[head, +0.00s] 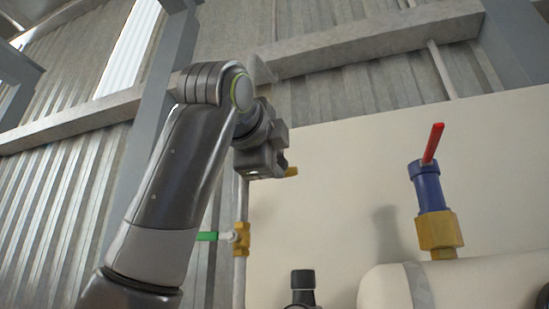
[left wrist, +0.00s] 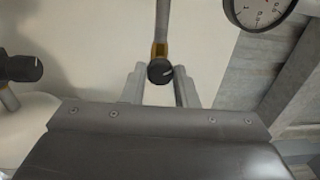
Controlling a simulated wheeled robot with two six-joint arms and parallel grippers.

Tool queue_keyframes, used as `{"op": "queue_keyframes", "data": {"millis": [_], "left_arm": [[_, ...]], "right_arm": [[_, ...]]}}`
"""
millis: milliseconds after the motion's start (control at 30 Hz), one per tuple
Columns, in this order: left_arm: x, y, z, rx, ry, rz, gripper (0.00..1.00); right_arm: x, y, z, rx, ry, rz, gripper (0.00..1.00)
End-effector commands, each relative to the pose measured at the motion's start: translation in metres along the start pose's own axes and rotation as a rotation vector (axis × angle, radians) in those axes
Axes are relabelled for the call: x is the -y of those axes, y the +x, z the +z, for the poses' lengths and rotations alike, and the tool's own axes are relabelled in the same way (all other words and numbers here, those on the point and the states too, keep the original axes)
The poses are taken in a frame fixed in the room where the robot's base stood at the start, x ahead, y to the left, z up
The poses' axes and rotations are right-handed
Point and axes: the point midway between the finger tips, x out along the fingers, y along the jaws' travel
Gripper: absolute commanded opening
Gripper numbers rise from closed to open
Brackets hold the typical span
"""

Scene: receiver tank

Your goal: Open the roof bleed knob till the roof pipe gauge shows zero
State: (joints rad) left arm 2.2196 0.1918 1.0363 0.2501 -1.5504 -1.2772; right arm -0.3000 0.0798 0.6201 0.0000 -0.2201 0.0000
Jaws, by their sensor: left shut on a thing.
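The bleed knob (left wrist: 160,72), round and black with a white mark, sits on a brass fitting at the end of a grey pipe (left wrist: 162,18). My left gripper (left wrist: 159,88) is shut on this knob, one finger on each side. In the head view my left gripper (head: 284,164) is raised in front of the pale wall; the knob is hidden there, and a bit of brass (head: 292,172) shows beside the fingers. A round white gauge (left wrist: 262,10) is cut off at the top right of the left wrist view; its reading cannot be told. My right gripper is not in view.
A brass valve (head: 242,238) with a green lever (head: 207,236) is on the pipe below. A blue valve (head: 429,188) with a red lever (head: 433,143) stands on the pale tank (head: 475,283). A black-topped fitting (head: 303,281) is at the bottom middle.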

Motion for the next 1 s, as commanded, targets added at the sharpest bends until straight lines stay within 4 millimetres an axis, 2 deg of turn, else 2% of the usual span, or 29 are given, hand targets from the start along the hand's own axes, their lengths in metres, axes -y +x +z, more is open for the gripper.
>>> {"op": "queue_keyframes", "data": {"millis": [500, 1000], "left_arm": [[0.0006, 0.0001, 0.0002, -0.02, 0.432, 0.004, 0.04], [-0.0002, 0.0004, 0.0005, -0.026, 0.593, 0.007, 0.04]], "right_arm": [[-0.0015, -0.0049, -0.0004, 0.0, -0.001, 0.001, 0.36], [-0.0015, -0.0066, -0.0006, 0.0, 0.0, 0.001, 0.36]]}}
